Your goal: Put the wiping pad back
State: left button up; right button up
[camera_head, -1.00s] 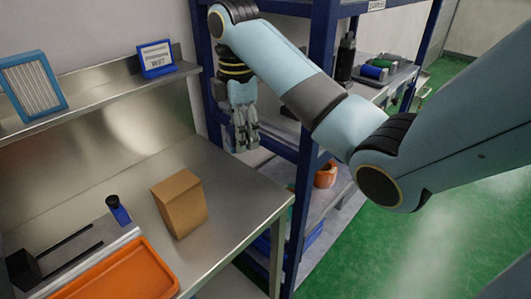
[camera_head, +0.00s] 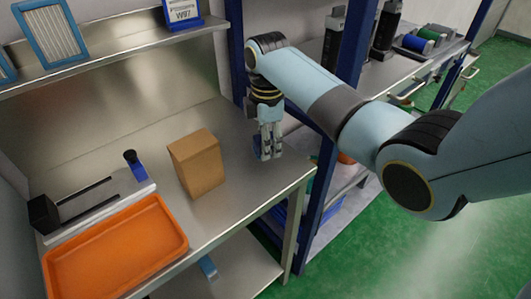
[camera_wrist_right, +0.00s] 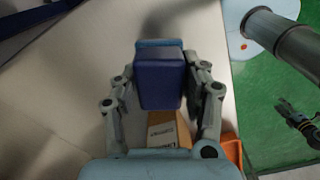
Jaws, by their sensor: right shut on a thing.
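My right gripper (camera_head: 269,148) is above the right end of the steel worktable, to the right of the cardboard box, with its fingers pointing down. In the right wrist view, the gripper (camera_wrist_right: 161,85) is shut on a dark blue block (camera_wrist_right: 160,82), which I take to be the wiping pad, with a lighter blue layer at its far edge. The fingers press its two sides. In the head view the fingers mostly hide the pad. Whether it touches the table is unclear.
The brown cardboard box (camera_head: 197,164) stands left of the gripper. An orange tray (camera_head: 115,250) and a small blue item with a black top (camera_head: 134,164) are further left. A dark blue rack post (camera_head: 338,110) stands close to the right. Bare steel lies behind the box.

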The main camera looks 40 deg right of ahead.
aim_at(266, 163)
jog(key=shift+w+f, duration=0.2)
jog(key=shift+w, duration=0.05)
notch_tip(266, 163, down, 3)
jog(key=shift+f, duration=0.2)
pick_arm(q)
jog(key=shift+a+r, duration=0.15)
jog(key=shift+a, duration=0.25)
pick_arm(e)
jog(key=shift+f, duration=0.3)
jog(key=shift+f, duration=0.15)
jog(key=o, duration=1.1)
pick_arm(q)
jog(key=shift+w, duration=0.1)
